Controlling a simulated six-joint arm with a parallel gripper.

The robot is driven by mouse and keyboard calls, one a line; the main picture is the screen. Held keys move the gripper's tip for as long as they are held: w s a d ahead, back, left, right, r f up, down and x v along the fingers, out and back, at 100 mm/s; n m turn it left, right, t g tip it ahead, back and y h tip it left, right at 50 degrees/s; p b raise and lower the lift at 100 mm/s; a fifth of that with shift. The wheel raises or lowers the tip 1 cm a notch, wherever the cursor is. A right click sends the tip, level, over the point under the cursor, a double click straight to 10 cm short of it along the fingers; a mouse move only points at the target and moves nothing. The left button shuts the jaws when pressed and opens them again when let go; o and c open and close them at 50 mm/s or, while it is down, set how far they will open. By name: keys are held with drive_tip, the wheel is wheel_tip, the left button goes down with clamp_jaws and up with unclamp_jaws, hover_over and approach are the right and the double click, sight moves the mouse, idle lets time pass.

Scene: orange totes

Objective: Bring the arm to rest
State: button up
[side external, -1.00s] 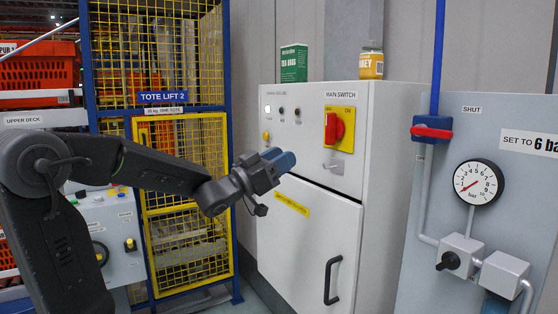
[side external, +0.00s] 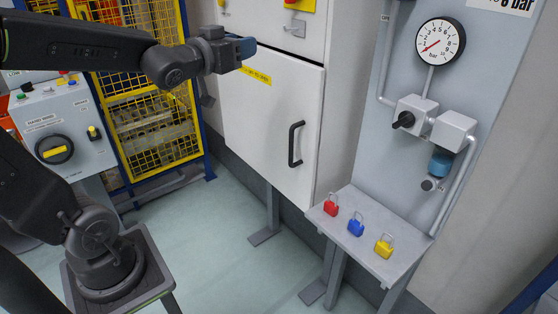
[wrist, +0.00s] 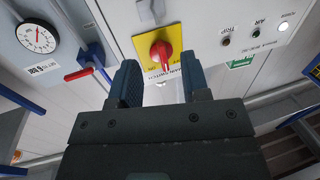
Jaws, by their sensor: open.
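My gripper (side external: 247,46) is held out level in front of the grey cabinet (side external: 275,110), near the top of its door, in the side view. It looks empty. In the wrist view my two blue fingers (wrist: 160,82) are spread apart with nothing between them. Beyond them is the red main switch knob (wrist: 161,54) on its yellow plate (wrist: 148,40). The fingers look apart from the knob. The side view shows only the lower edge of the yellow plate.
A shelf (side external: 338,233) at the lower right holds red (side external: 331,207), blue (side external: 356,227) and yellow (side external: 384,248) padlocks. A pressure gauge (side external: 441,42) and pipes are on the right panel. A yellow cage (side external: 150,125) and control box (side external: 62,135) stand left. Floor below is clear.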

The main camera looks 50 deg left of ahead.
drive_tip(key=s+d+f+m+g+h, duration=0.1)
drive_tip(key=s+d+f+g+h, duration=0.1)
drive_tip(key=s+d+f+g, duration=0.4)
drive_tip(key=s+d+f+m+g+h, duration=0.1)
drive_tip(key=s+d+f+g+h, duration=0.1)
drive_tip(key=s+d+f+g, duration=0.4)
drive_tip(key=s+f, duration=0.1)
drive_tip(key=s, duration=0.4)
drive_tip(key=shift+d+m, duration=0.4)
